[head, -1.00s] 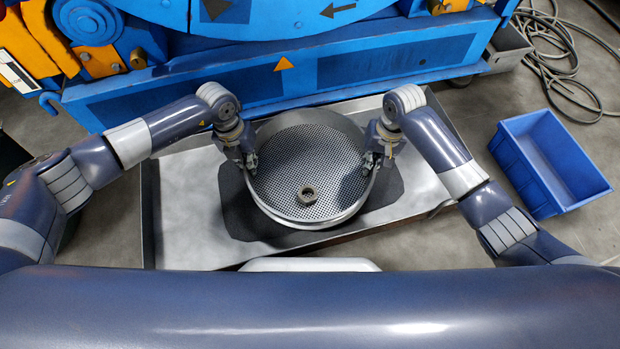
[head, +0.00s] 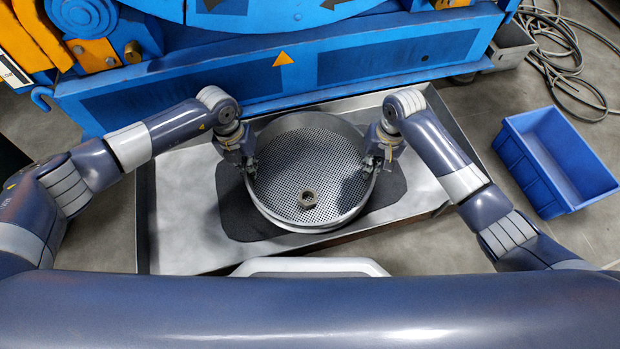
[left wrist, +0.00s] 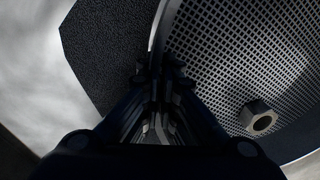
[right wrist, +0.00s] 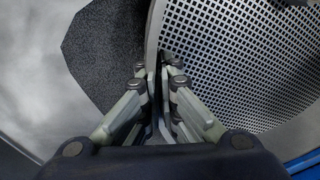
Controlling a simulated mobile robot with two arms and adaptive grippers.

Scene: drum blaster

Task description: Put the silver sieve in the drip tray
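The silver sieve (head: 310,160) is a round perforated pan with a raised rim, level over the drip tray (head: 185,215). A hex nut (head: 307,198) lies inside it near the front; the nut also shows in the left wrist view (left wrist: 258,118). My left gripper (head: 249,168) is shut on the sieve's left rim, its fingers dark in the left wrist view (left wrist: 160,78). My right gripper (head: 380,157) is shut on the right rim, with fingers on either side of the rim wall in the right wrist view (right wrist: 160,75). I cannot tell whether the sieve touches the surface below.
A black textured mat (head: 232,205) lies in the tray under the sieve. A blue machine (head: 400,55) stands behind the tray. A blue bin (head: 555,160) sits on the floor to the right, with coiled hoses (head: 560,60) behind it. The tray's left part is bare.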

